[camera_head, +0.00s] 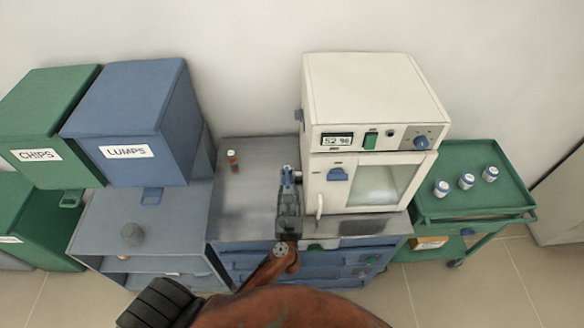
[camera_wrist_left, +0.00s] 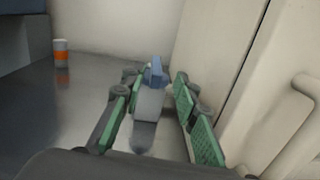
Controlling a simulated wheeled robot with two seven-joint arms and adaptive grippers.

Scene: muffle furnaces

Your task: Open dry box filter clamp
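The dry box appears to be the cream cabinet (camera_head: 370,90) with a display, a blue door knob (camera_head: 338,174) and a window. A small blue-topped grey piece (camera_wrist_left: 152,90), possibly the filter clamp, stands beside the cabinet's left side in the left wrist view. Its blue top (camera_head: 287,174) also shows in the head view at my left gripper's tip. My left gripper (camera_head: 288,200) points away from me, left of the door. In the left wrist view its green-padded fingers (camera_wrist_left: 155,95) are apart, with the grey piece between them and gaps visible on both sides. My right gripper is not in view.
A pale door handle (camera_head: 320,205) is close to the left gripper's right. An orange-and-white vial (camera_head: 232,160) stands on the steel bench (camera_head: 245,195). Blue LUMPS (camera_head: 130,120) and green CHIPS (camera_head: 45,120) bins are left. A green cart (camera_head: 470,208) holding three jars is right.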

